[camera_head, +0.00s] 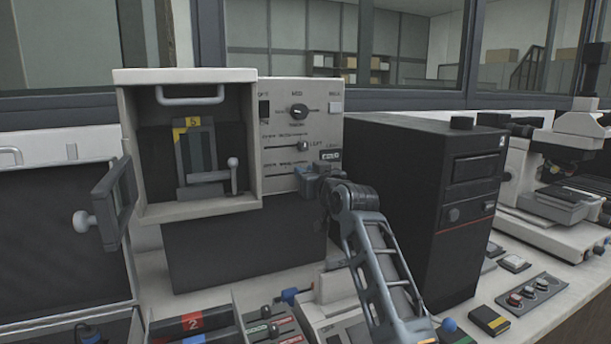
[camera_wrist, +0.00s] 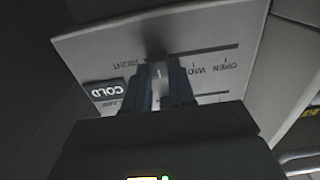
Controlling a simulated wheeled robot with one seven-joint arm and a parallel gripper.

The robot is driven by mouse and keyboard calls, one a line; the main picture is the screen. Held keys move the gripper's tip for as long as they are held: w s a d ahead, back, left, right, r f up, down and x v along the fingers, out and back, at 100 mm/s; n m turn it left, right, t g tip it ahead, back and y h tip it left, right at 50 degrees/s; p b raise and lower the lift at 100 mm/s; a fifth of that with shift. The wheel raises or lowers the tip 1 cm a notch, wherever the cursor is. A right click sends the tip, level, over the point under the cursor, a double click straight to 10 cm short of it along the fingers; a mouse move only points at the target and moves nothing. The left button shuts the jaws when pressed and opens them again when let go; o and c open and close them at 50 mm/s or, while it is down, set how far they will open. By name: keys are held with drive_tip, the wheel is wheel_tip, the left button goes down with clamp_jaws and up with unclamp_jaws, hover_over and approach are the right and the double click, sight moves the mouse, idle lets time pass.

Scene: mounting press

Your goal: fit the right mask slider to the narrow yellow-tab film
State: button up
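The film holder (camera_head: 198,152) stands in the open, pale-framed chamber at left, with a yellow tab marked 5 on its upper left corner. A control panel (camera_head: 272,108) is beside the chamber. Its lower slider slot (camera_head: 280,175) runs close to my gripper (camera_head: 313,179), which covers the slot's right end. My gripper's two fingers (camera_wrist: 159,80) straddle a small slider knob (camera_wrist: 157,70) between RIGHT and WIDE. Whether they press on it cannot be told.
A lever (camera_head: 233,165) stands in the chamber. A black computer tower (camera_head: 410,190) is close to the right of my arm. An open door (camera_head: 115,195) hangs at left.

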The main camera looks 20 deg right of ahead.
drive_tip(key=o, duration=0.4)
drive_tip(key=shift+s+b, duration=0.55)
drive_tip(key=shift+s, duration=3.35)
